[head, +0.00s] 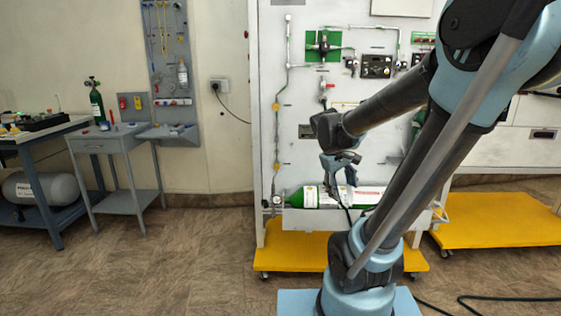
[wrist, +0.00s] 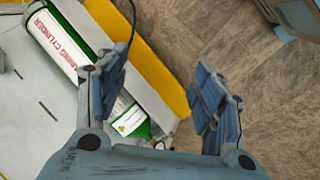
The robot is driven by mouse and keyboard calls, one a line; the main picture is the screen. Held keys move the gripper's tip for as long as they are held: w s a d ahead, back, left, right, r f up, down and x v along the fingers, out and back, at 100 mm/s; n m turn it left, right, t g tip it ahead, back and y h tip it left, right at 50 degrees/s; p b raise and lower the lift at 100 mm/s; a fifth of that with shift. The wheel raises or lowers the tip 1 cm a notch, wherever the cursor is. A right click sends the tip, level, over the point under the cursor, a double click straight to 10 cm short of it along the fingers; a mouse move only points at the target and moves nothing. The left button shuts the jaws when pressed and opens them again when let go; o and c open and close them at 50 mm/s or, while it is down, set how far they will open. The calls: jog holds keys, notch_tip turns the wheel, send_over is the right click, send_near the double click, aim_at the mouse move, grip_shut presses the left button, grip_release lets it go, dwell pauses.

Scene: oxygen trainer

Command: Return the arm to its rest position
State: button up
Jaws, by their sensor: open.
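My arm reaches out over the floor, bent, in front of the white trainer panel (head: 345,95) in the head view. My gripper (head: 341,182) hangs at its end, fingers downward, seen in front of the green and white cylinder (head: 365,196). In the wrist view my gripper (wrist: 158,78) is open, with a wide gap and nothing between the fingers. The cylinder also shows in the wrist view (wrist: 72,50), lying below and to the left behind the left finger, which hides part of it. The gap shows floor and part of a yellow base.
The panel stands on a yellow base (head: 290,258); another yellow base (head: 500,225) is at right. A grey trolley (head: 115,145) and a bench (head: 40,135) stand at left. Floor (head: 160,270) at front left is clear. A dark hose (head: 500,297) lies at lower right.

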jog(key=s+a+f+m+y, duration=0.2)
jog(key=s+f+m, duration=0.3)
jog(key=s, duration=1)
notch_tip(320, 180, down, 2)
jog(key=shift+f+m+y, duration=0.15)
jog(key=shift+m+y, duration=0.25)
jog(key=shift+y, duration=0.4)
jog(key=shift+w+f, duration=0.2)
jog(key=shift+w, duration=0.3)
